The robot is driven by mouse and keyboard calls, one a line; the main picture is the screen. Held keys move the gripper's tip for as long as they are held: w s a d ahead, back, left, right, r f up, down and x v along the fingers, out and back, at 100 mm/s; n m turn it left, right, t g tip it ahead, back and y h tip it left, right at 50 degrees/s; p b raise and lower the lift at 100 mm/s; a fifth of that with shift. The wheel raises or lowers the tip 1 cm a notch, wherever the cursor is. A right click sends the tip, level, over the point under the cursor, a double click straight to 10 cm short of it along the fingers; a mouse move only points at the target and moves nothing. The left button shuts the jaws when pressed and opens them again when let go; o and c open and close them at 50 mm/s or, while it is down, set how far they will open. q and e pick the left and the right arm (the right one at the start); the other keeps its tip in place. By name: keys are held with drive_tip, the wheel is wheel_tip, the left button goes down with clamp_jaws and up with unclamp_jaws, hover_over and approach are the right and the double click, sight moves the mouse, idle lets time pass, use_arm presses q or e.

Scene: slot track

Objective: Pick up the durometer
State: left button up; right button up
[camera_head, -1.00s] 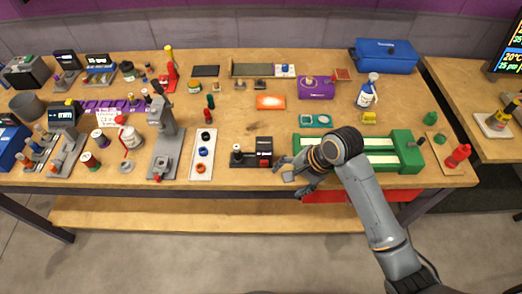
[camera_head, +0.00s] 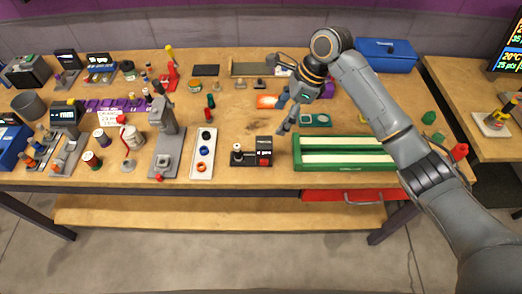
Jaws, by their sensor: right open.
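My right gripper (camera_head: 285,114) hangs over the middle of the workbench, with its fingers pointing down and left, apart and with nothing seen between them. I cannot tell for sure which item is the durometer. A small dark piece (camera_head: 259,84) stands behind and left of the gripper. A teal tray with a small item (camera_head: 316,120) lies just right of the fingertips. The gripper and forearm partly hide the purple case (camera_head: 328,90). My left gripper is not in view.
A black device (camera_head: 252,152), a white strip with coloured rings (camera_head: 203,148) and a grey stand (camera_head: 166,140) stand along the front. A green slotted track (camera_head: 345,166) lies front right. A blue toolbox (camera_head: 388,56) stands at the back. Bare wood (camera_head: 240,120) lies left of the gripper.

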sight(265, 142)
drive_tip(key=x, duration=0.2)
drive_tip(key=p+x, duration=0.1)
drive_tip(key=x, duration=0.5)
drive_tip(key=shift+s+d+f+p, duration=0.1)
drive_tip(key=shift+s+f+p, duration=0.15)
drive_tip(key=shift+s+p, duration=0.15)
drive_tip(key=shift+w+f, duration=0.1)
drive_tip(key=shift+f, duration=0.35)
clamp_jaws()
